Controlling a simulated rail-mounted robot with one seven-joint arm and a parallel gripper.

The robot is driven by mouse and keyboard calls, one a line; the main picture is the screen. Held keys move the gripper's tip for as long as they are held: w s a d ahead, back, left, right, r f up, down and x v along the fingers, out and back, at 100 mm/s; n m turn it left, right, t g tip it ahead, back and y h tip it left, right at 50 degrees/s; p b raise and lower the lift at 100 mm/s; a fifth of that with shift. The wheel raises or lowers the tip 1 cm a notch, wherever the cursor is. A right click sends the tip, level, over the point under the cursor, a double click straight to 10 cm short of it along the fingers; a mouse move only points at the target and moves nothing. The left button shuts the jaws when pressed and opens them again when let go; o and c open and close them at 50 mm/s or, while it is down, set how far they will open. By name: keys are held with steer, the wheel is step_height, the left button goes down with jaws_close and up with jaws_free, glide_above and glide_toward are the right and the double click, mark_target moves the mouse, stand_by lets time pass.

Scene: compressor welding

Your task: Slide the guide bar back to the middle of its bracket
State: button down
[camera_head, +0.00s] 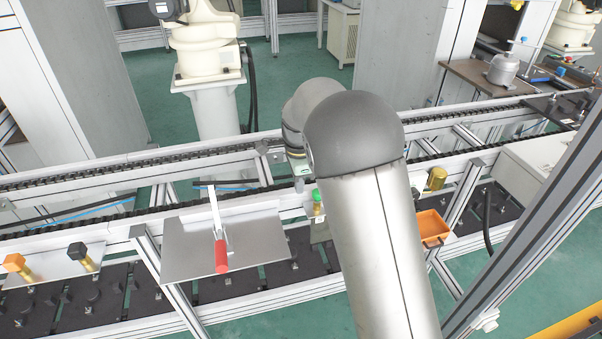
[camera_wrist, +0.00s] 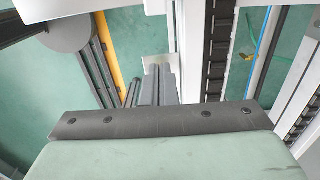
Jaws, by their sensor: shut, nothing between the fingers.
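I cannot tell for sure which part is the guide bar or its bracket. My gripper shows in the wrist view (camera_wrist: 158,78) as two grey fingers pressed together, with nothing between them. The fingertips are near a small pale metal piece (camera_wrist: 156,61); I cannot tell whether they touch it. In the head view my arm hides most of the gripper, and only a small grey tip (camera_head: 299,184) shows beside the conveyor's front rail. A green-topped button post (camera_head: 318,199) is just right of and below that tip.
A conveyor (camera_head: 130,205) with dark chain tracks runs across the view. A metal plate (camera_head: 182,255) with a red-handled lever (camera_head: 221,255) is fixed at its front. Orange (camera_head: 15,263) and black (camera_head: 78,251) knobs are at left. An orange bin (camera_head: 432,228) is right of my arm.

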steer(key=f, duration=0.3)
steer(key=f+p, duration=0.1)
steer(key=f, duration=0.1)
steer(key=shift+a, duration=0.3)
steer(key=shift+s+a+r+p, duration=0.1)
steer(key=shift+s+a+p, duration=0.1)
steer(key=shift+a, duration=0.4)
steer(key=shift+s+a+r+p, duration=0.1)
steer(key=shift+s+a+p, duration=0.1)
steer(key=shift+a, duration=0.35)
steer(key=shift+a+f, duration=0.15)
steer(key=shift+a, duration=0.4)
